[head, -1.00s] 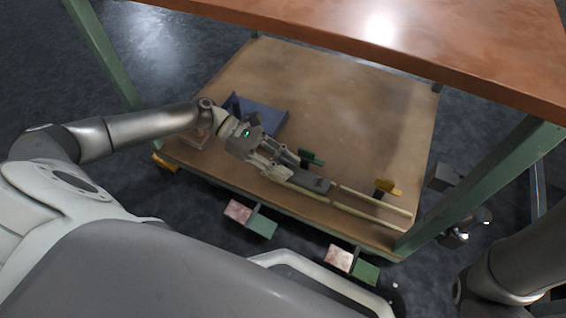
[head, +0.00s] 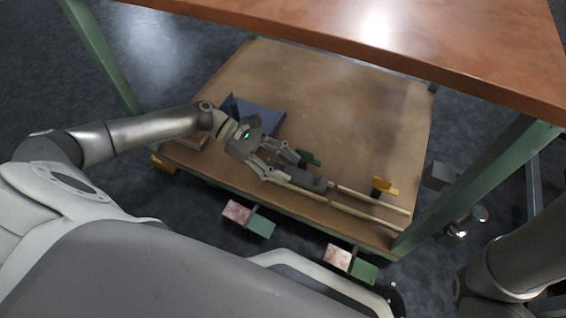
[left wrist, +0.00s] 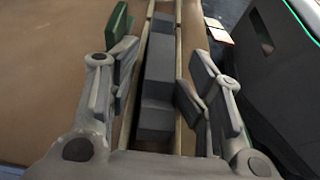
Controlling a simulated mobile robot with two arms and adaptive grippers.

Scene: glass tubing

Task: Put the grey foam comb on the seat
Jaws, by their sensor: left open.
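The grey foam comb (head: 313,183) is a dark grey stepped block. It lies between two long pale rails (head: 368,214) on the lower shelf's front part. In the left wrist view the comb (left wrist: 158,95) runs lengthwise between the rails. My left gripper (head: 294,172) is open, with its fingers on either side of the comb; in the left wrist view a gap shows between each finger and the comb. I cannot tell which part is the seat, or whether the comb rests fully down. My right gripper is not in view; only a right arm link shows.
A blue tray (head: 262,118) lies behind my left gripper. A green piece (head: 308,157) and a yellow piece (head: 385,186) stand by the rails. The orange-brown upper tabletop (head: 400,40) overhangs the shelf. The shelf's middle (head: 350,110) is clear.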

